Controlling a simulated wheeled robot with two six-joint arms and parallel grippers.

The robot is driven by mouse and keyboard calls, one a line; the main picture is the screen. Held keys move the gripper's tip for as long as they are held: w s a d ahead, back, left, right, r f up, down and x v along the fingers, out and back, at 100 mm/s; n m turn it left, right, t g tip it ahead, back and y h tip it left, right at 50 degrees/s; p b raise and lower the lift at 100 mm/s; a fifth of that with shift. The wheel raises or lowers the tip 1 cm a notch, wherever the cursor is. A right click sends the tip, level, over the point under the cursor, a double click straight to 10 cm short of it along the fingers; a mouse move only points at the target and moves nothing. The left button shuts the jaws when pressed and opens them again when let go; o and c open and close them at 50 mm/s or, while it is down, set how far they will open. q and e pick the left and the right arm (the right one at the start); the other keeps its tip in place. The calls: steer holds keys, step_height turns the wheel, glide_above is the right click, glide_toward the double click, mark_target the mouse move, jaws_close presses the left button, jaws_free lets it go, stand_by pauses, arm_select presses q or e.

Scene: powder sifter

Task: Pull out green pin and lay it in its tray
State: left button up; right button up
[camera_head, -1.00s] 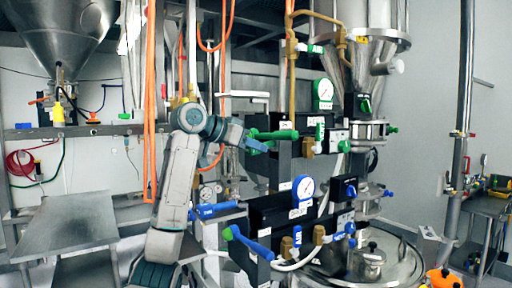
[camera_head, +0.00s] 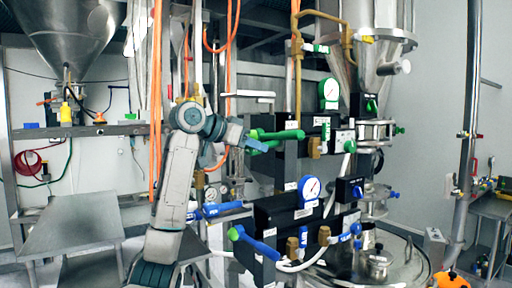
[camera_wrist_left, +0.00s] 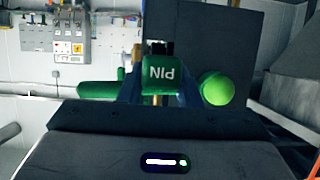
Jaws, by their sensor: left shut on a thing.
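The green pin (camera_wrist_left: 160,74), a block lettered PIN, sits in the middle of the left wrist view in front of a dark panel. My left gripper (camera_wrist_left: 159,88) has a blue finger on each side of it and is shut on it. In the head view my left gripper (camera_head: 256,144) reaches from the left to the upper black valve unit, just below a green handle (camera_head: 285,134). The pin is too small to make out there. I cannot tell whether it is still seated. No tray for it can be made out. My right gripper is not in view.
A green round knob (camera_wrist_left: 217,89) is close right of the pin. Below the upper unit is a lower black unit with a blue gauge (camera_head: 309,188) and blue handles. Orange hoses (camera_head: 156,100) hang left of my arm. A bare metal table (camera_head: 75,228) stands at the left.

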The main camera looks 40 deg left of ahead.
arm_select(q)
steer(key=shift+s+a, duration=0.2)
steer(key=shift+s, duration=0.3)
steer(key=shift+s+a+b, duration=0.15)
steer(key=shift+s+b, duration=0.15)
steer(key=shift+s, duration=0.05)
steer(key=shift+s+a+b, duration=0.25)
steer(key=shift+s, duration=0.3)
steer(key=shift+s+a+b, duration=0.2)
steer(key=shift+s, duration=0.3)
steer(key=shift+s+a, duration=0.2)
steer(key=shift+s, duration=0.3)
steer(key=shift+s, duration=0.1)
steer(key=shift+s+a+b, duration=0.1)
steer(key=shift+s+b, duration=0.05)
steer(key=shift+b, duration=0.15)
steer(key=shift+s+a+f, duration=0.1)
steer(key=shift+s, duration=0.1)
steer(key=b, duration=0.2)
glide_toward(247, 149)
steer(key=shift+s+f, duration=0.1)
steer(key=shift+f, duration=1.3)
